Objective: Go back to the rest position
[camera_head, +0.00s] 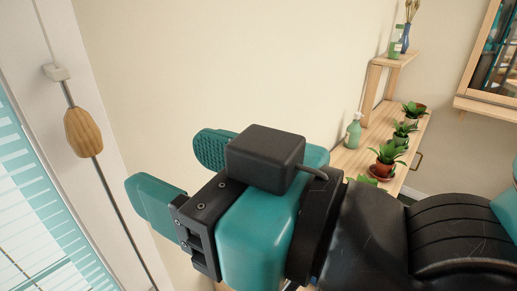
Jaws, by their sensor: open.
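My gripper (183,177) is in the middle of the head view, teal with a black camera box on top. Its two teal fingers are spread apart and point left. Nothing shows between them. My black arm runs from the gripper to the right edge of the picture. The gripper appears in front of the cream wall (240,60), with no object seen touching it.
A wooden shelf unit (350,158) stands at the right, bearing several potted plants (387,160) and a green bottle (353,131). Its upper shelf holds a blue vase (406,38). At left are a window (40,220) and a cord with a wooden knob (83,132).

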